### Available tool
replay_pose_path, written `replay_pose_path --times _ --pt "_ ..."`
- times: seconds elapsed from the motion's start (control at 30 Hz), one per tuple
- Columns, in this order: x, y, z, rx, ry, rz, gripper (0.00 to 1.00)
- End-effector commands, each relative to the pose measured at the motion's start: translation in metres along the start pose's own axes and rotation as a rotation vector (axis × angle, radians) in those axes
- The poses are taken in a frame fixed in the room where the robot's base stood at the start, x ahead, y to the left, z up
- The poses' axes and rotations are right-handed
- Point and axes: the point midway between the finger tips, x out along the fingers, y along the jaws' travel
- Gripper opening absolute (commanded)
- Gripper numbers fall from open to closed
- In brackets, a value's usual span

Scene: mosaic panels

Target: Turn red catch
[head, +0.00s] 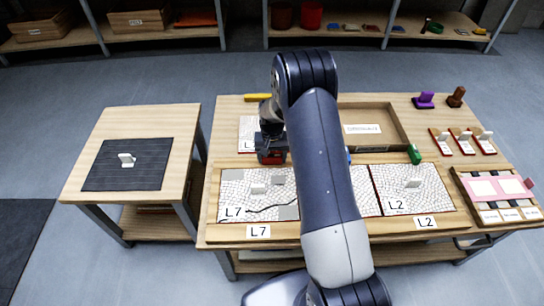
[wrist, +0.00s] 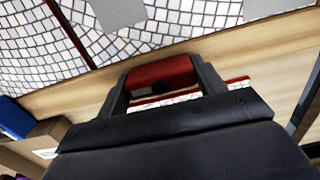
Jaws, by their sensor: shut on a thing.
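The red catch (wrist: 162,74) is a rounded red block between the two dark fingers of my gripper (wrist: 160,85) in the wrist view. The gripper is shut on it. In the head view, my gripper (head: 270,150) points down at the wooden strip behind the L7 panel, with a bit of the red catch (head: 272,159) showing under it. The L7 panel (head: 236,188) is a white mosaic with grey patches, a dark wavy line and a pale knob. My fingers hide the catch's sides and its mount.
The L2 panel (head: 395,200) lies to the right, with a similar knob. My arm hides the middle of the bench. An open wooden tray (head: 400,128) and a green piece (head: 414,154) are behind. A side table (head: 95,195) with a dark mat (head: 105,168) stands left.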

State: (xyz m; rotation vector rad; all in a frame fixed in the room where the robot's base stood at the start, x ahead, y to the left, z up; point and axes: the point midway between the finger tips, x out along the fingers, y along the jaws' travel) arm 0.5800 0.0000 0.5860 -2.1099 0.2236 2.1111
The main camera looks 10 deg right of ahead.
Motion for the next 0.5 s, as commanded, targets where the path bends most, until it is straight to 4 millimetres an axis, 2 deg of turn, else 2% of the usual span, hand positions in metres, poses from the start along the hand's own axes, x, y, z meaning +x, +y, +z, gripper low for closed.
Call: replay_pose_path --times 0.1,0.13,0.37,0.5 --pt "-0.0008 -0.0001 -0.0008 0.003 0.002 -0.001 0.43" --pt "-0.0007 -0.0001 -0.0008 0.003 0.002 -0.001 0.68" --pt "-0.0004 0.0 -0.0005 0.002 0.001 -0.001 0.87" --pt "-0.0002 0.0 -0.0003 0.001 0.001 -0.001 0.87"
